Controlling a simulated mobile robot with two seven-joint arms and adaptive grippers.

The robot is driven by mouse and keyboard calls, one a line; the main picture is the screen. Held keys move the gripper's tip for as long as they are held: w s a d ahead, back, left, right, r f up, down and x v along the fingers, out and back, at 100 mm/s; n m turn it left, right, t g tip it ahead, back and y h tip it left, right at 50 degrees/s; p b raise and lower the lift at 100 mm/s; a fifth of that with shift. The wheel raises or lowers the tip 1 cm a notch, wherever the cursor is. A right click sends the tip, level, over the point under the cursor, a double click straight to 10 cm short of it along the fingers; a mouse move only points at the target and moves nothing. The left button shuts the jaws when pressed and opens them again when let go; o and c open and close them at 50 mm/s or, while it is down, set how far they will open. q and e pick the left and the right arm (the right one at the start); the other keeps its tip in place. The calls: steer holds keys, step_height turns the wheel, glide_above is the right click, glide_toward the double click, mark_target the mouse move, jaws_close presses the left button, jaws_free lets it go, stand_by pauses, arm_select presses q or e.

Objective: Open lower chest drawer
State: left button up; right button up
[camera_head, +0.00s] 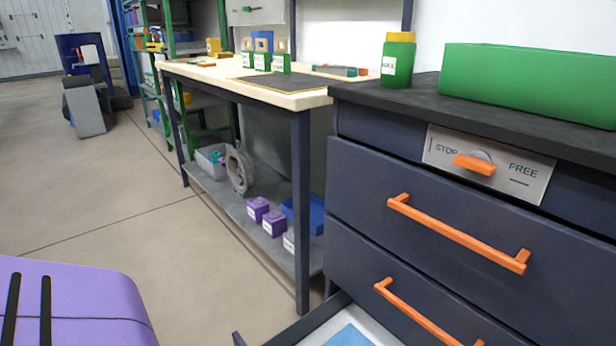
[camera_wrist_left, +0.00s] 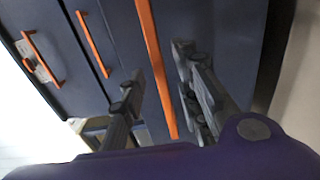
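The dark blue chest (camera_head: 350,205) stands at the right of the head view. Its lower drawer (camera_head: 310,322) is pulled out at the bottom edge, showing a pale interior with something blue inside. In the left wrist view the orange lower drawer handle (camera_wrist_left: 157,75) runs between the two fingers of my left gripper (camera_wrist_left: 160,62). The fingers are apart, with gaps visible beside the handle. The upper handle (camera_head: 458,236) and middle handle (camera_head: 415,312) are on drawers that look closed. My left gripper is outside the head view. My right gripper is in neither view.
A STOP/FREE plate with an orange knob (camera_head: 475,164) is above the drawers. A green box (camera_head: 530,80) and green jar (camera_head: 398,60) stand on the chest top. A workbench (camera_head: 285,95) with purple boxes (camera_head: 273,222) below stands beside it.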

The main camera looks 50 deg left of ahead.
arm_select(q)
steer(key=s, duration=0.5)
steer(key=shift+a, duration=0.1)
steer(key=shift+w, duration=0.1)
stand_by(0.3)
